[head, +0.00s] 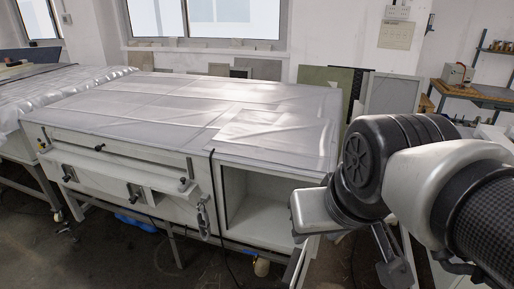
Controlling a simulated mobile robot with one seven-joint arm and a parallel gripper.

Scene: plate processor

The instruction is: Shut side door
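The plate processor (130,167) is a long white machine with a grey sheet cover on top. At the right end of its front, a square compartment (262,200) stands open and its empty inside shows. A pale narrow panel (298,264) stands out from below the compartment's right side. It may be the side door seen nearly edge-on, but my arm hides much of that area. A dark part that looks like my gripper (393,266) hangs below my wrist, right of the compartment and apart from the pale panel. Its fingers are not clear, and I see nothing held.
A black cable (212,185) hangs down the front, left of the compartment. Knobs and a lever-like fitting (203,216) stick out of the front. Boards (392,96) lean behind the machine. A workbench (480,94) stands at the back right. Floor is clear in front.

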